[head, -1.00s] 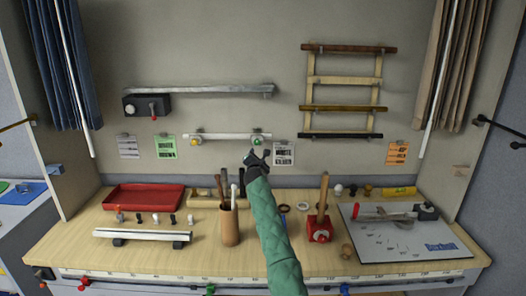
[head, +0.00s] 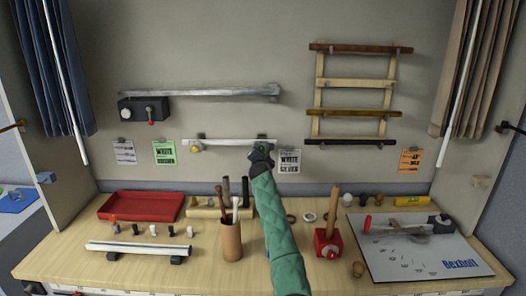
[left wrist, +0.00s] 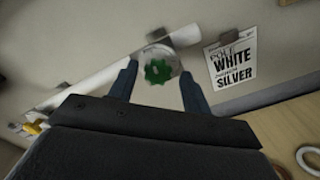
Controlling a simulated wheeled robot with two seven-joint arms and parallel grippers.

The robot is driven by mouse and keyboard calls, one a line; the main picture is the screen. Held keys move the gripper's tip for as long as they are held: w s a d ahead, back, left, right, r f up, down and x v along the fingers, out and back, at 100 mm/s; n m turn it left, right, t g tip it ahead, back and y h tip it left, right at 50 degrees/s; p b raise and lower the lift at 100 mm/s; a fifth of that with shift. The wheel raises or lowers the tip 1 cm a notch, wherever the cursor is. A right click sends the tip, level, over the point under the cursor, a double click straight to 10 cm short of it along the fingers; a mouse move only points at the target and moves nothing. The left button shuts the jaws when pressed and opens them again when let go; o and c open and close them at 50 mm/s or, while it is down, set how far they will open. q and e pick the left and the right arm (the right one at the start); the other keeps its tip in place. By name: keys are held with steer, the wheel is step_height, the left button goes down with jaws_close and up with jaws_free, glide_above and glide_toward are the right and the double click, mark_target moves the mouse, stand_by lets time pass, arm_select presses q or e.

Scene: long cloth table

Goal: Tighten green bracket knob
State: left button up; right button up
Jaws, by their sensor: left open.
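The green knob (left wrist: 158,72) sits on a round bracket at the end of a white rail (left wrist: 95,76) on the wall. In the head view my left gripper hides the knob, while the rail (head: 225,142) shows to its left. My left gripper (head: 262,150) is open in front of that bracket. In the left wrist view the left gripper's fingers (left wrist: 160,70) stand on either side of the green knob, apart from it as far as I can see. A yellow knob (head: 195,148) sits at the rail's left end. My right gripper is not in view.
A white label card (head: 289,161) hangs just right of the bracket. A silver rail (head: 215,91) runs above. Below, the table holds a brown cup with sticks (head: 231,240), a red tray (head: 140,206) and a red block with a wooden handle (head: 328,243).

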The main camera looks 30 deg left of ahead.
arm_select(q)
steer(key=shift+a, duration=0.15)
steer(key=shift+s+r, duration=0.1)
steer(key=c, duration=0.8)
steer(key=shift+c, duration=1)
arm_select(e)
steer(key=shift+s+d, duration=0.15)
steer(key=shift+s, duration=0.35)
